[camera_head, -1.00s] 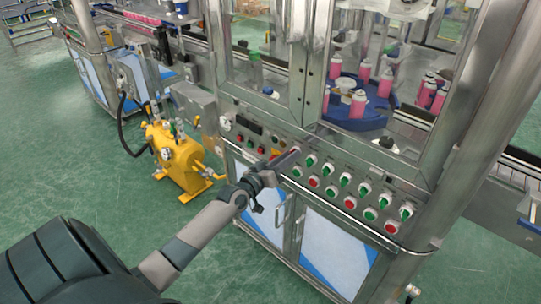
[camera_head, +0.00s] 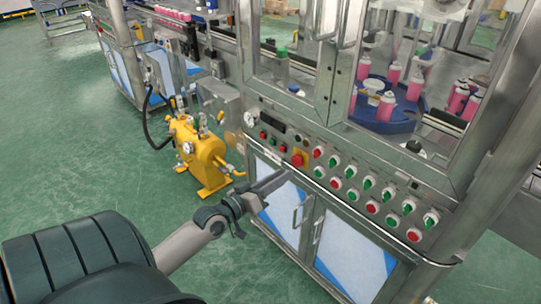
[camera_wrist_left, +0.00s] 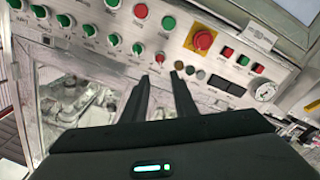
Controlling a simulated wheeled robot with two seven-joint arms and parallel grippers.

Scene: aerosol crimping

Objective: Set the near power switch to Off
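The near machine's control panel carries a row of selector knobs. The knob nearest the emergency stop is red (camera_head: 317,152); it also shows in the left wrist view (camera_wrist_left: 159,57). The other knobs in that row, such as the neighbouring one (camera_head: 334,161), are green. I cannot read the labels, so I cannot confirm which is the power switch. My left gripper (camera_head: 287,176) is in front of the cabinet, just below the panel, apart from the knobs. In the left wrist view its two fingers (camera_wrist_left: 161,78) stand apart with nothing between them. My right gripper is not in view.
A red emergency stop on a yellow plate (camera_head: 298,160) sits left of the red knob. Red and green push buttons (camera_head: 372,207) line the panel below the knobs. A yellow pump unit (camera_head: 200,158) stands left of the machine. Open green floor lies at left.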

